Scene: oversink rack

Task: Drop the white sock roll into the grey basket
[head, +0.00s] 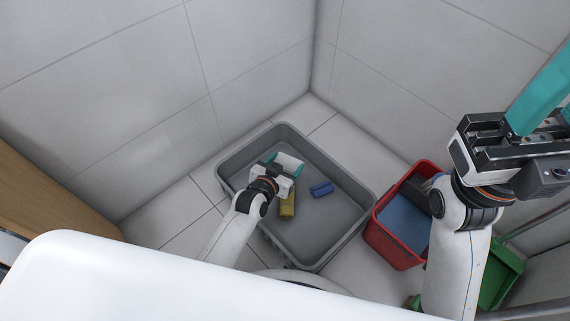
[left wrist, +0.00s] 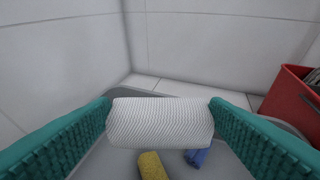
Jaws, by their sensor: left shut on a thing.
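The white sock roll (left wrist: 160,122) lies crosswise between the two teal fingers of my left gripper (left wrist: 160,118), which is shut on it, one finger at each end. In the head view my left gripper (head: 286,163) is over the left part of the grey basket (head: 345,171); the roll is hard to make out there. The basket sits on the tiled floor in the corner. My right gripper (head: 540,95) is up at the right edge, partly cut off, and its opening is unclear.
In the grey basket lie a yellow roll (head: 287,205) and a blue roll (head: 321,189). A red basket (head: 378,236) with blue and dark things stands right of it. A green container (head: 502,278) is at lower right. Tiled walls meet behind.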

